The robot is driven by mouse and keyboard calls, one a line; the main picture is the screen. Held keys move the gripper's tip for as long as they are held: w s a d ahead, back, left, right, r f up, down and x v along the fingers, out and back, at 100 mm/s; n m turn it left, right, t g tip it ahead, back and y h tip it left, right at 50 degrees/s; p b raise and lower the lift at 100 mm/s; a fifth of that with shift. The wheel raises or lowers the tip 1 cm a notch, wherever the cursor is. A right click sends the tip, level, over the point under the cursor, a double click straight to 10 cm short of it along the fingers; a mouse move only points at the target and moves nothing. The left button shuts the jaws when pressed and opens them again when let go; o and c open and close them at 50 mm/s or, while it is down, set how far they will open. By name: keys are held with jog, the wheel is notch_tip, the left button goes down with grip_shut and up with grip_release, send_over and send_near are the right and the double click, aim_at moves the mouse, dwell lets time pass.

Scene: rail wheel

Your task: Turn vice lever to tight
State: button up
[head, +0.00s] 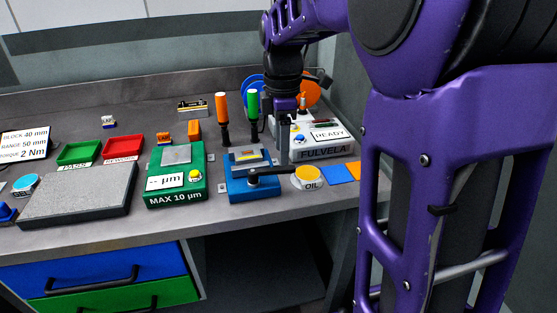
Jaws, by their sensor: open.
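The blue vice (240,190) sits near the front of the bench, right of the middle, with a yellow-topped block in its jaws. Its black lever (272,171) lies across the front, with a round hub at the left end and the arm pointing right. My gripper (284,156) points down from above, just behind the lever's right end. It is open. I cannot tell from this view whether it touches the lever, and part of the fingers is hard to make out.
A green gauge box (168,199) stands left of the vice. A yellow oil pot (308,174) is close on the right. The grey FULVELA device (325,152) stands behind it. Orange (222,106) and green (252,104) handled tools stand upright behind the vice.

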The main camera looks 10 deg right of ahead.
aim_at(282, 168)
jog(key=shift+f+b, duration=0.3)
jog(key=shift+f, duration=1.65)
grip_shut()
